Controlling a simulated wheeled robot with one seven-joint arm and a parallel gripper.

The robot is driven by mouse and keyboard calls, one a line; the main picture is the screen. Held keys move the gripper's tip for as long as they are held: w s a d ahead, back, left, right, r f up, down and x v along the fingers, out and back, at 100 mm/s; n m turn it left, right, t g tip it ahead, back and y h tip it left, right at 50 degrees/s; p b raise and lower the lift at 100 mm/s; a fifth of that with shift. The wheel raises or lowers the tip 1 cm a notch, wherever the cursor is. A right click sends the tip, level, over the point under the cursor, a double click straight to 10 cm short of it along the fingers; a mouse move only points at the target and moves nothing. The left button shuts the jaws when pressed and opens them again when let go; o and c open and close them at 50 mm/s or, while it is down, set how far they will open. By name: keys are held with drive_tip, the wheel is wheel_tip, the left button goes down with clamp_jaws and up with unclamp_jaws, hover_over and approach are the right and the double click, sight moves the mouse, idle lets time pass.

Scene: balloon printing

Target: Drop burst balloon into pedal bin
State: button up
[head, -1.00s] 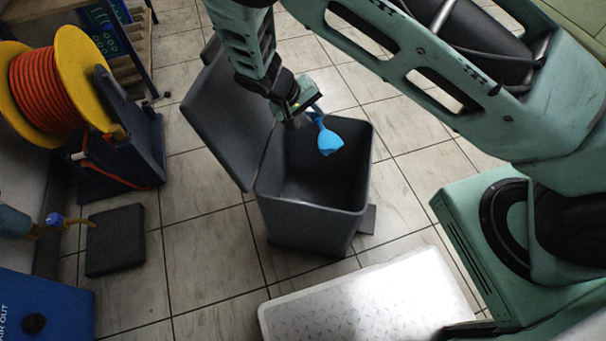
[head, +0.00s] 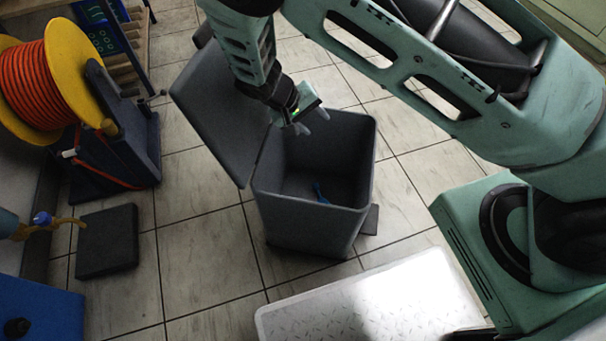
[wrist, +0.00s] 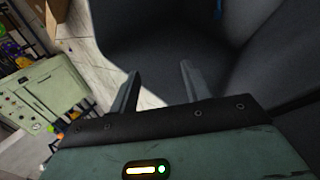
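The grey pedal bin (head: 310,222) stands on the tiled floor with its lid (head: 222,112) swung open to the left. The blue burst balloon (head: 320,194) lies inside the bin, low down, and is partly in shadow. In the wrist view a bit of blue (wrist: 218,8) shows at the top edge inside the bin. My gripper (head: 315,122) is above the bin's opening near the lid side. Its two fingers are apart with nothing between them, as the wrist view (wrist: 158,85) also shows.
A yellow reel of orange hose (head: 48,85) on a dark blue stand is at the left. A dark flat block (head: 106,240) lies on the floor before it. A white tray-like platform (head: 360,300) is in front of the bin. Bare floor tiles lie right of the bin.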

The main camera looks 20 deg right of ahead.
wheel_tip(320, 180, up, 10)
drive_tip(key=p, duration=0.3)
drive_tip(key=shift+p, duration=0.3)
drive_tip(key=s+a+r+n+y, duration=0.2)
drive_tip(key=s+r+n+y, duration=0.15)
drive_tip(key=s+r, duration=0.75)
drive_tip(key=s+a+r+n+y, duration=0.35)
drive_tip(key=s+r, duration=0.35)
drive_tip(key=s, duration=0.8)
wheel_tip(320, 180, up, 30)
drive_tip(key=p, duration=3)
drive_tip(key=shift+d+r, duration=0.15)
drive_tip(key=shift+d, duration=0.2)
drive_tip(key=shift+s, duration=0.1)
